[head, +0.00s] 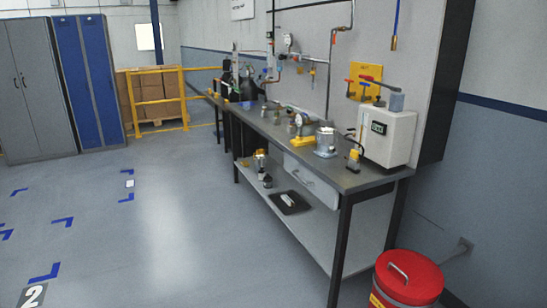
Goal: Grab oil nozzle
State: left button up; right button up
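A blue hose with a brass-coloured tip (394,42) hangs down at the upper right, in front of the light wall panel above the workbench. It looks like a nozzle, but it is too small to be sure it is the oil nozzle. Its upper end runs out of the top of the view. The tip hangs free, above and behind the white box-shaped device (385,136). Neither of my grippers shows in the head view.
A long dark workbench (375,182) with several machined parts and gauges runs along the right wall. A red lidded bin (409,277) stands at its near end. Grey and blue lockers (85,80) and a yellow railing (158,100) stand at the back left.

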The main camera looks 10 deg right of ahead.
aim_at(354, 162)
jog(key=i+z, duration=0.35)
jog(key=i+j+z, duration=0.2)
jog(key=z, duration=0.15)
jog(key=i+j+z, duration=0.55)
jog(key=z, duration=0.2)
jog(key=i+j+z, duration=0.2)
jog(key=z, duration=0.2)
jog(key=i+j+z, duration=0.1)
jog(key=j+z, duration=0.3)
jog(key=i+j+z, duration=0.1)
jog(key=j+z, duration=0.6)
jog(key=j, duration=0.25)
jog(key=j+z, duration=0.25)
jog(key=j, duration=0.3)
jog(key=k+j+z, duration=0.15)
jog(key=j+z, duration=0.15)
jog(key=j, duration=0.25)
